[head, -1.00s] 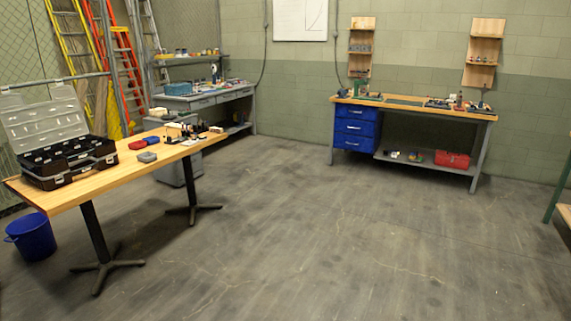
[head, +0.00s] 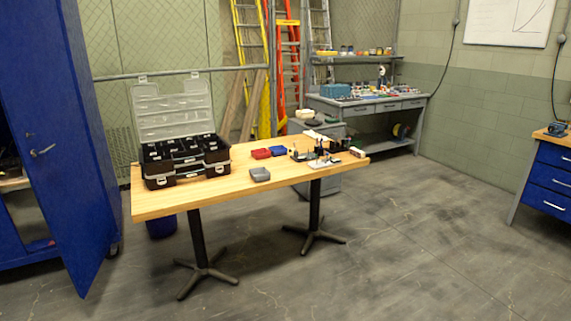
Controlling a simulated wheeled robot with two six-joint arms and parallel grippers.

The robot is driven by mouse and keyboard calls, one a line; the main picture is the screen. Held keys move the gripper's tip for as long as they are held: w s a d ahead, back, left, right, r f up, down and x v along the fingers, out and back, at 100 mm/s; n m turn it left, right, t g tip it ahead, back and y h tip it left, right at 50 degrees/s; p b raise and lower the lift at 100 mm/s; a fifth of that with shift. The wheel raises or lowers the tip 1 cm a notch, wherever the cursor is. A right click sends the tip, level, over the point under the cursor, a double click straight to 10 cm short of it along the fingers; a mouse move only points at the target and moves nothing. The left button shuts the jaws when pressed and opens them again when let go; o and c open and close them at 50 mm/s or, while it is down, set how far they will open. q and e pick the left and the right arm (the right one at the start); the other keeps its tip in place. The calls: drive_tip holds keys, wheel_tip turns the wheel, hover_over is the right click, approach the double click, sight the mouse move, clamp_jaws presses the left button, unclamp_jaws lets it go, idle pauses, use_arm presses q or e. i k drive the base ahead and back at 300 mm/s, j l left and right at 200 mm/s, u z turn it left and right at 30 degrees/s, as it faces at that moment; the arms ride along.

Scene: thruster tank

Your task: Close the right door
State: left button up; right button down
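A blue metal cabinet door (head: 62,150) stands open at the left of the head view, with a silver handle (head: 43,151) on its face. It is the right-hand door of the blue cabinet, whose open interior (head: 18,205) shows in part at the left edge. The rest of the cabinet, including any left door, is out of the picture. Neither of my grippers is in view.
A wooden table (head: 150,205) with black legs stands right of the door, with an open tool case (head: 185,160) and small items on it. The floor (head: 400,260) in front and to the right is clear.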

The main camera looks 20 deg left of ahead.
sight(38, 95)
drive_tip(key=i+j+u, duration=0.1)
drive_tip(key=i+u, duration=0.15)
drive_tip(key=u, duration=0.2)
drive_tip(key=i+u, duration=0.25)
drive_tip(key=u, duration=0.15)
drive_tip(key=i+u, duration=0.25)
drive_tip(key=u, duration=0.2)
drive_tip(key=i+l+u, duration=0.1)
drive_tip(key=u, duration=0.3)
drive_tip(key=i, duration=0.15)
